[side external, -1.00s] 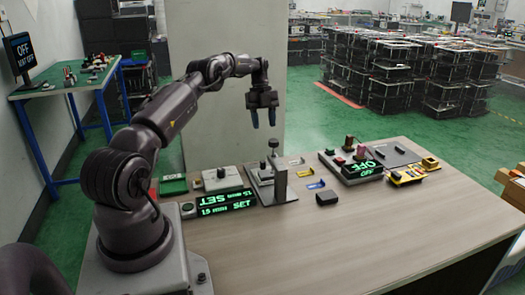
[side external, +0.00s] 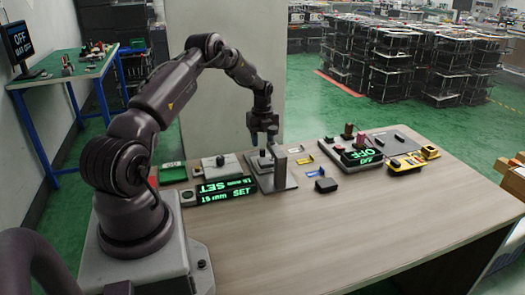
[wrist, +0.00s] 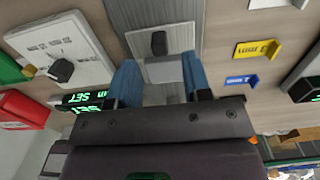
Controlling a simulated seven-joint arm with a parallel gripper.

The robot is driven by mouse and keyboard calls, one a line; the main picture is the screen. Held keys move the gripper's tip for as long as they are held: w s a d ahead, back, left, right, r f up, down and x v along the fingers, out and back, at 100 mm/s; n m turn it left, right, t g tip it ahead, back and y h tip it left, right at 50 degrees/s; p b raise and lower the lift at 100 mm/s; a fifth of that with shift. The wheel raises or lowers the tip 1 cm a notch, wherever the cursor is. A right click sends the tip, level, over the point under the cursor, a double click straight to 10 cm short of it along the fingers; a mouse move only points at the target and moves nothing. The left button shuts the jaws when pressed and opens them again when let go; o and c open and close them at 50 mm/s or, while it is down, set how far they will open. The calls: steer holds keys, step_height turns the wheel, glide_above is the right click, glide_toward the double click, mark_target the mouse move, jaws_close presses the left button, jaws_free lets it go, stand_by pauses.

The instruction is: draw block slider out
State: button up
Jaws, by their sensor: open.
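My gripper (side external: 263,136) is over the grey metal fixture (side external: 282,182) near the middle of the table, pointing down. In the wrist view its blue fingers (wrist: 160,75) are spread apart with nothing visibly gripped. A light grey block (wrist: 165,70) shows between the fingers. I cannot tell which of these is the block slider, or whether a finger touches it.
A white dial box (side external: 222,166) and a green SET display (side external: 225,190) stand left of the fixture. Yellow and blue brackets (side external: 315,172) and a black block (side external: 326,185) lie to its right, before an OFF panel (side external: 360,156). The table front is clear.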

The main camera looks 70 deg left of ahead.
mark_target(262, 149)
steer(key=shift+f, duration=2.25)
steer(key=shift+c, duration=0.3)
jaws_close()
